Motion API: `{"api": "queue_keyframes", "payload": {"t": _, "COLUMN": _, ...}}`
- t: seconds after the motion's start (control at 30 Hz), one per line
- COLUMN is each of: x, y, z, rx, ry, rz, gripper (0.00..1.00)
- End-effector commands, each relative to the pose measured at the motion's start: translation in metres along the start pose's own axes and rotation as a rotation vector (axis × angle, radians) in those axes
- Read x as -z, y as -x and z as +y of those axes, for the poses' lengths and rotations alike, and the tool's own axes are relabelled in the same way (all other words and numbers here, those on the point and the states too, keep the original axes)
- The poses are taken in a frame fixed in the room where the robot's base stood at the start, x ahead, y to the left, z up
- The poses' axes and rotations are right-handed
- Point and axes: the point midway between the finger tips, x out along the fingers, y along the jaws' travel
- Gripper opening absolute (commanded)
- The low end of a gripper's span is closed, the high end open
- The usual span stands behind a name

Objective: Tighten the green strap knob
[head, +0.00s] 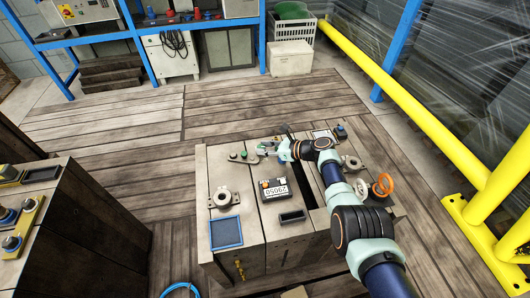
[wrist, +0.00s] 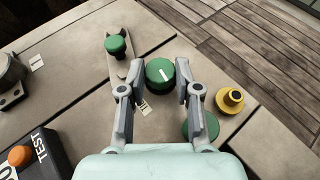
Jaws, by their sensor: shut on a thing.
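A round green knob with a white line on top (wrist: 160,72) sits between the two fingers of my gripper (wrist: 159,88) in the wrist view, and the gripper is shut on it. A second, smaller green knob (wrist: 117,44) stands on a grey metal strap (wrist: 121,73) to the left, clear of the fingers. A third green round part (wrist: 200,130) is partly hidden behind the right finger. In the head view, my gripper (head: 284,150) is at the far side of the mould block (head: 247,215), with the smaller green knob (head: 233,156) to its left.
A brass-yellow fitting (wrist: 230,99) stands right of the gripper. A dark box marked TEST (wrist: 42,155) with an orange button lies at lower left. Plank floor lies beyond.

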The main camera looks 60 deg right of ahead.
Motion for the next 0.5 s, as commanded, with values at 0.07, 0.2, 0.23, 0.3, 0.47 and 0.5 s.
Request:
{"api": "queue_keyframes", "payload": {"t": 0.07, "x": 0.003, "y": -0.0005, "z": 0.0005, "rx": -0.004, "ry": 0.0, "rz": 0.004, "gripper": 0.0}}
{"api": "queue_keyframes", "payload": {"t": 0.2, "x": 0.002, "y": -0.0002, "z": 0.0005, "rx": -0.005, "ry": 0.001, "rz": 0.004, "gripper": 0.0}}
{"api": "queue_keyframes", "payload": {"t": 0.23, "x": 0.0019, "y": -0.0001, "z": 0.0005, "rx": -0.005, "ry": 0.001, "rz": 0.004, "gripper": 0.0}}
{"api": "queue_keyframes", "payload": {"t": 0.3, "x": 0.0019, "y": -0.0002, "z": 0.0006, "rx": -0.005, "ry": 0.001, "rz": 0.004, "gripper": 0.0}}
{"api": "queue_keyframes", "payload": {"t": 0.47, "x": 0.0016, "y": -0.0003, "z": 0.0006, "rx": -0.005, "ry": 0.001, "rz": 0.003, "gripper": 0.43}}
{"api": "queue_keyframes", "payload": {"t": 0.5, "x": 0.0014, "y": -0.0003, "z": 0.0006, "rx": -0.005, "ry": 0.001, "rz": 0.003, "gripper": 0.43}}
